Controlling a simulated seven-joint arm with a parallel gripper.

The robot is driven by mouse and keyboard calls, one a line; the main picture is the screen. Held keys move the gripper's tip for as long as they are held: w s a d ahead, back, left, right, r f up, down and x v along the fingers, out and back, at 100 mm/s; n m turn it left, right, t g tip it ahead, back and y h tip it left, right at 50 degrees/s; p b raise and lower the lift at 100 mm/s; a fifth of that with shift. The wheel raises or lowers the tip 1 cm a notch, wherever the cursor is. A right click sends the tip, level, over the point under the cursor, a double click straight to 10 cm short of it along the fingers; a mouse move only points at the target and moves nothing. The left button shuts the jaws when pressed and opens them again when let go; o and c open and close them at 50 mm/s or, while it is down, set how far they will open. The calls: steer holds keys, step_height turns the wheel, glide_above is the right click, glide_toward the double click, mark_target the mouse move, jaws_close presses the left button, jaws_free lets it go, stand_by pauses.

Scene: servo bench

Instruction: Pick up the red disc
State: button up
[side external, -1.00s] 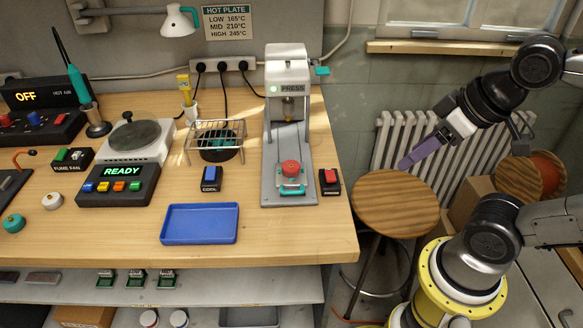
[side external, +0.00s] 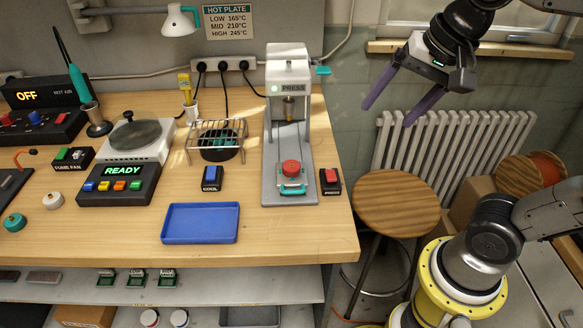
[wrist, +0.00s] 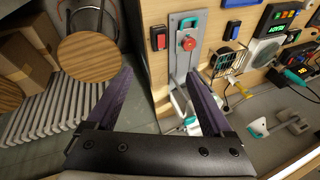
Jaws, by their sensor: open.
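The red disc (side external: 291,167) sits on the small teal-and-white holder (side external: 292,185) on the base of the press (side external: 288,75). It also shows in the wrist view (wrist: 189,44), above the space between my fingers. My gripper (side external: 388,114) is in the air to the right of the press, above and behind the stool. Its two purple fingers are spread apart with nothing between them. In the wrist view my gripper (wrist: 154,95) also shows open and empty.
A black box with a red button (side external: 330,181) stands right of the press base. A blue tray (side external: 200,223) lies at the bench front. A wire rack (side external: 216,138) and blue-button box (side external: 211,178) are left of the press. A wooden stool (side external: 396,203) stands beyond the bench's right edge.

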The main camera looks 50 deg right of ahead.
steer(key=w+a+r+m+g, duration=0.1)
steer(key=w+m, duration=0.3)
steer(key=w, duration=0.3)
steer(key=m+g, duration=0.2)
steer(key=g, duration=0.1)
glide_above(292, 165)
steer(key=f, duration=1.4)
steer(key=shift+s+a+f, duration=0.1)
steer(key=shift+s+a, duration=0.1)
steer(key=shift+s, duration=0.2)
steer(key=shift+w+d+f, duration=0.1)
steer(key=shift+w+f, duration=0.1)
steer(key=shift+f, duration=1.4)
steer(key=shift+w+d+f, duration=0.1)
steer(key=shift+w+f, duration=0.05)
steer(key=shift+f, duration=1.4)
jaws_close()
steer(key=shift+r, duration=0.15)
